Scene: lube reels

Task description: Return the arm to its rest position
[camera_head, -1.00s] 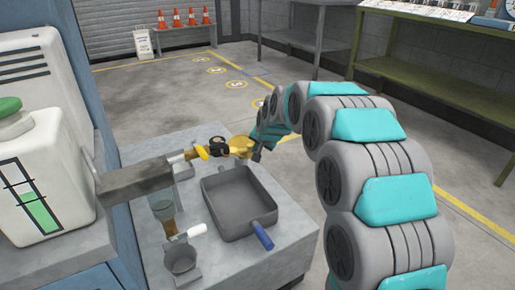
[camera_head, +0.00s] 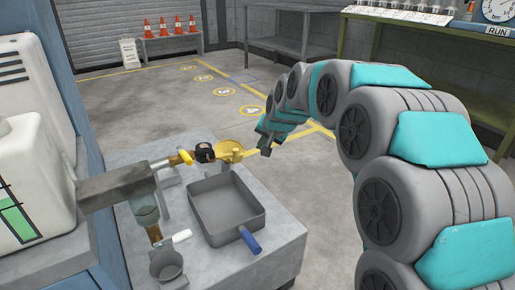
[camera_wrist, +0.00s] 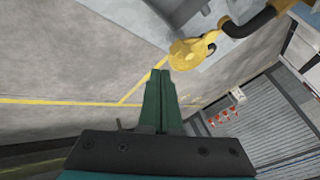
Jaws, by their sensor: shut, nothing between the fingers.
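My arm (camera_head: 400,130) in grey and teal arches from the right of the head view toward the middle. My gripper (camera_head: 267,142) is at its far end, just right of the yellow round part (camera_head: 230,151) on the machine's outlet and apart from it. In the wrist view my gripper (camera_wrist: 162,75) shows two green fingers pressed together with nothing between them. The yellow part (camera_wrist: 187,54) lies just past the fingertips there, on a dark curved pipe.
A grey tray with a blue handle (camera_head: 249,240) and a small cup (camera_head: 166,264) sit on the grey bench (camera_head: 285,225). A white tank (camera_head: 35,180) stands at left. Tables (camera_head: 420,60) line the back right. Open floor lies behind.

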